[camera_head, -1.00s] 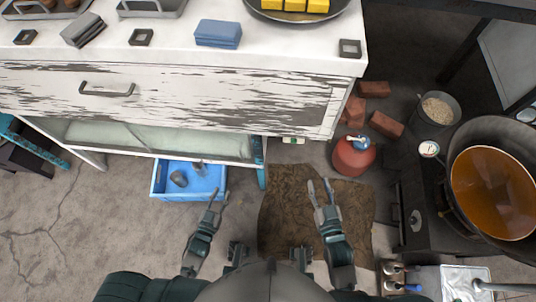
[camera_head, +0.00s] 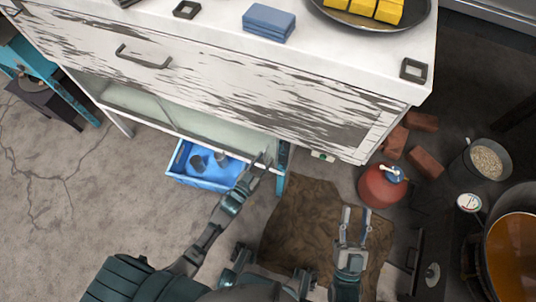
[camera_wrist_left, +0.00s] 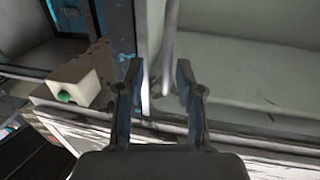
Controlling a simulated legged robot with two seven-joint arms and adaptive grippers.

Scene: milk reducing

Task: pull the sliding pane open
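The pale glass sliding pane (camera_head: 215,128) sits in the low opening of the white cabinet (camera_head: 250,100), under its worn drawer front. My left gripper (camera_head: 262,162) is at the right end of this opening. In the left wrist view its two fingers (camera_wrist_left: 160,82) are apart, with a light upright bar (camera_wrist_left: 168,45) showing between and just beyond the tips. Whether they touch the bar I cannot tell. The pale pane surface (camera_wrist_left: 245,70) fills the right of that view. My right gripper (camera_head: 356,217) is open and empty above the brown mat.
A blue crate (camera_head: 187,180) with grey items stands under the cabinet. A red canister (camera_head: 383,187), bricks (camera_head: 425,163) and a bucket (camera_head: 488,160) are to the right, near a pan of brown liquid (camera_head: 512,255). A small white box with a green cap (camera_wrist_left: 75,85) is beside the left fingers.

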